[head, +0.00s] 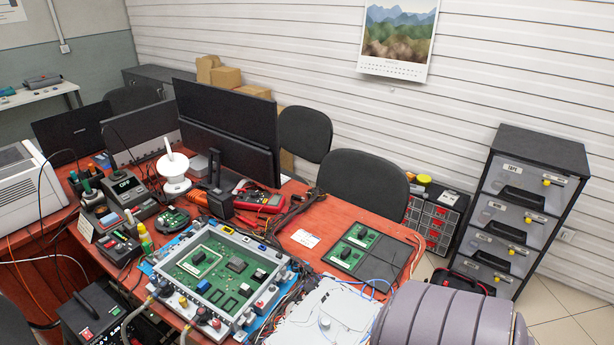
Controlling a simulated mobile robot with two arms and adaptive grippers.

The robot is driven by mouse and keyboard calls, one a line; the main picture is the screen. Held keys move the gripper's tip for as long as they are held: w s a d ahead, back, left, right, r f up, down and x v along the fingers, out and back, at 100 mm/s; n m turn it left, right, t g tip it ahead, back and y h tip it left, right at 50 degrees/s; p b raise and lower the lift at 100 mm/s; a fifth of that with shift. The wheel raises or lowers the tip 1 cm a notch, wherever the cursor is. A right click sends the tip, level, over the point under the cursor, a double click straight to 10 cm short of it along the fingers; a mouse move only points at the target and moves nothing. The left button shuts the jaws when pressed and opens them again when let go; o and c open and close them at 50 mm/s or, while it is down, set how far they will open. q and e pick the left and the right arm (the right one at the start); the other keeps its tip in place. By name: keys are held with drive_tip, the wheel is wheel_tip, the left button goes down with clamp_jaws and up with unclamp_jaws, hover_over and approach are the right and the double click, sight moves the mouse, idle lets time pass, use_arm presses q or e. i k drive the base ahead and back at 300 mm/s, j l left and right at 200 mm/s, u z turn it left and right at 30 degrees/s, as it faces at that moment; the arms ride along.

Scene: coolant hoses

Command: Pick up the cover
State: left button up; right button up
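A flat pale metal plate (318,308) with a small round knob lies at the table's front edge, bottom centre of the head view; it may be the cover, but I cannot tell for sure. Its lower part is cut off by the frame. Left of it, an open grey-framed unit with a green circuit board (222,268) sits on a blue mat. Beige hoses (136,318) run at its lower left. Neither of my grippers is in view.
A dark tray with green boards (368,249) lies right of the unit. Wires surround the plate. A large grey ribbed rounded object (440,318) fills the bottom right. Monitors (228,128), a multimeter (262,199) and a soldering station (126,193) crowd the back. Bare red tabletop (345,212) shows behind the tray.

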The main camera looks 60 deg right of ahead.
sight(342, 308)
drive_tip(key=l+z, duration=0.1)
drive_tip(key=z, duration=1.8)
